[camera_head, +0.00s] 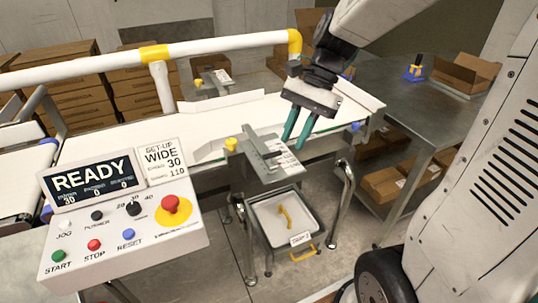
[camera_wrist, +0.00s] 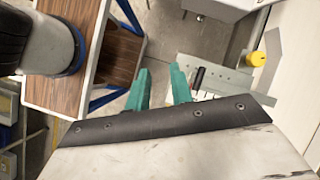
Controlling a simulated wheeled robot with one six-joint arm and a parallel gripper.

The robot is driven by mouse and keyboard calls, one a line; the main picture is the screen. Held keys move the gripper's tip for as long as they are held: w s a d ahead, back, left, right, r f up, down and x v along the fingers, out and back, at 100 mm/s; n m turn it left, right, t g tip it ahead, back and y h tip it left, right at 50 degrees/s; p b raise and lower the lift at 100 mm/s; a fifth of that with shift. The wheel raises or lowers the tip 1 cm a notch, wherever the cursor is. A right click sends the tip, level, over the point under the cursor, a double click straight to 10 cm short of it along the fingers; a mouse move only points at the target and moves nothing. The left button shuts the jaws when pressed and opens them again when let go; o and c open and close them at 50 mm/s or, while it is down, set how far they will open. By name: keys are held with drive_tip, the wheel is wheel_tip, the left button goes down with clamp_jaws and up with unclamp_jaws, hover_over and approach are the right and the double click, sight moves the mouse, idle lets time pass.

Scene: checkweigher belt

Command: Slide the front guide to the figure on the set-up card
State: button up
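The set-up card (camera_head: 162,160) stands beside the display and reads WIDE, with 30 and 110 on its lower lines; their small labels are blurred. The front guide's grey slide bar (camera_head: 260,152) lies over a flat plate with a scale (camera_head: 288,163) at the belt's near side. A yellow knob (camera_head: 231,144) sits at its left. My gripper (camera_head: 293,142) is over the right part of the plate, its green fingers pointing down. In the wrist view my gripper (camera_wrist: 160,72) has its fingers apart with nothing between them. The scale plate (camera_wrist: 232,80) and yellow knob (camera_wrist: 257,58) are to its right. The scale reading is too small to tell.
The control panel (camera_head: 125,240) with its READY display (camera_head: 92,183) is at front left. A second yellow knob (camera_head: 199,82) is at the belt's far side. A grey bin (camera_head: 262,212) hangs below the plate. A steel table (camera_head: 400,108) with an open carton (camera_head: 465,75) is at right.

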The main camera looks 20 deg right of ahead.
sight(270, 155)
drive_tip(key=w+d+f+m+y, duration=0.1)
drive_tip(key=w+m, duration=0.1)
drive_tip(key=w+f+m+y, duration=0.1)
drive_tip(key=w+f+m, duration=0.1)
drive_tip(key=w, duration=0.1)
drive_tip(key=w+d+f+m+y, duration=0.1)
drive_tip(key=w+f+m, duration=0.1)
drive_tip(key=w, duration=0.1)
drive_tip(key=shift+d+f+m, duration=0.2)
drive_tip(key=shift+d+m, duration=0.1)
drive_tip(key=shift+d, duration=0.05)
drive_tip(key=shift+a+f, duration=0.15)
drive_tip(key=shift+f, duration=0.1)
drive_tip(key=x, duration=0.7)
drive_tip(key=shift+a, duration=0.2)
drive_tip(key=shift+w, duration=0.15)
clamp_jaws()
